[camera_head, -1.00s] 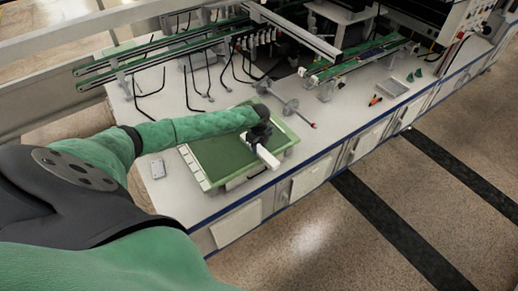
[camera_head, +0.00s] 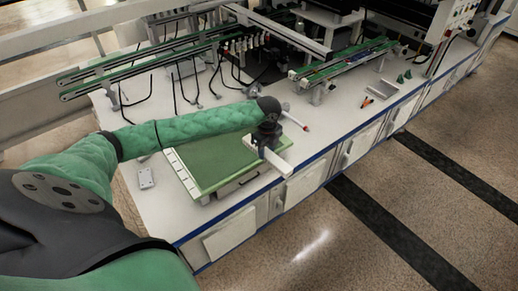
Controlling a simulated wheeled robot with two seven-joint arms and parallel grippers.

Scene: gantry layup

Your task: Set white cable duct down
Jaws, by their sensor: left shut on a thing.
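My left arm reaches in from the left over the white worktable (camera_head: 150,205). My left gripper (camera_head: 266,148) is dark, points down and is shut on the white cable duct (camera_head: 277,163). The duct shows as a short white bar below the gripper, slanting toward the table's front edge. It is at the right end of the green tray (camera_head: 212,160). I cannot tell whether the duct touches the tray or table. Part of the duct is hidden by the gripper. My right gripper is not in view.
Green rails (camera_head: 150,62) and several black hooked rods stand behind the tray. A rod with a red tip (camera_head: 296,122) lies behind the gripper. A small grey box (camera_head: 146,178) is left of the tray. Orange-handled pliers (camera_head: 367,102) lie on clear table to the right.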

